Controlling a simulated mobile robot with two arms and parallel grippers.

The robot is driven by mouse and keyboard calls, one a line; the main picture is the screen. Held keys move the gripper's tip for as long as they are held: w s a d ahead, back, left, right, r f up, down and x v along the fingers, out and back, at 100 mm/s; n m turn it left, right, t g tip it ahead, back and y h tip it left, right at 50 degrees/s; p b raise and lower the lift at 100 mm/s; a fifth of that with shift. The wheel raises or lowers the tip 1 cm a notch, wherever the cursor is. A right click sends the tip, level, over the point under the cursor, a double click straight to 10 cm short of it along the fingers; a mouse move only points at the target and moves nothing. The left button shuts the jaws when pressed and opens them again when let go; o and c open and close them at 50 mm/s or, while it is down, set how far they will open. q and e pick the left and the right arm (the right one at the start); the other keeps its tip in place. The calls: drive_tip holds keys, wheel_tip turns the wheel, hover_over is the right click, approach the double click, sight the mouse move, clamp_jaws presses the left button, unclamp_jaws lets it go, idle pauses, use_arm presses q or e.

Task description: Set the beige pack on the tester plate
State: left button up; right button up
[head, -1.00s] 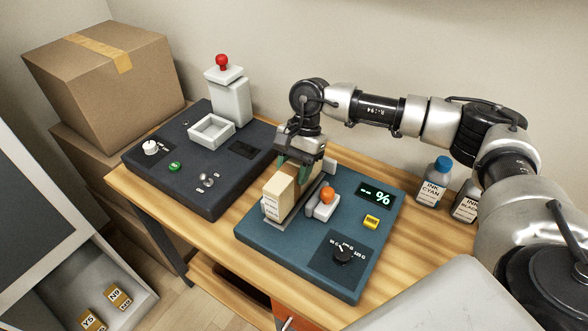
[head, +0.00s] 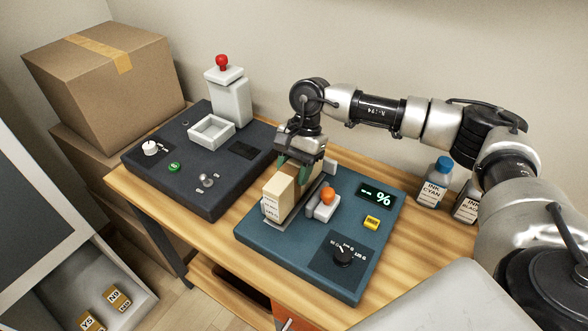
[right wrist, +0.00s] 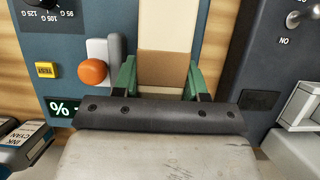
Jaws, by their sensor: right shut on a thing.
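The beige pack (head: 278,194) stands at the left side of the blue tester (head: 300,265), over its grey plate (head: 282,222). I cannot tell for sure whether its base touches the plate. My right gripper (head: 297,168) is shut on the pack from behind. In the right wrist view, the green fingertips of the right gripper (right wrist: 160,80) lie on both sides of the beige and brown pack (right wrist: 165,38). My left gripper is not in view.
An orange knob (head: 327,195) on a light block stands close to the pack's right. A yellow button (head: 371,222), a dial (head: 343,255) and a % display (head: 376,194) are on the tester. A dark press unit (head: 190,180) stands left. Ink bottles (head: 433,183) stand right.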

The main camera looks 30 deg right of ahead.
drive_tip(key=shift+f+b, duration=0.5)
drive_tip(key=shift+f, duration=0.05)
drive_tip(key=o, duration=0.9)
drive_tip(key=shift+r, duration=0.1)
drive_tip(key=shift+c, duration=0.2)
drive_tip(key=shift+p+v, duration=2.05)
drive_tip(key=shift+v, duration=3.45)
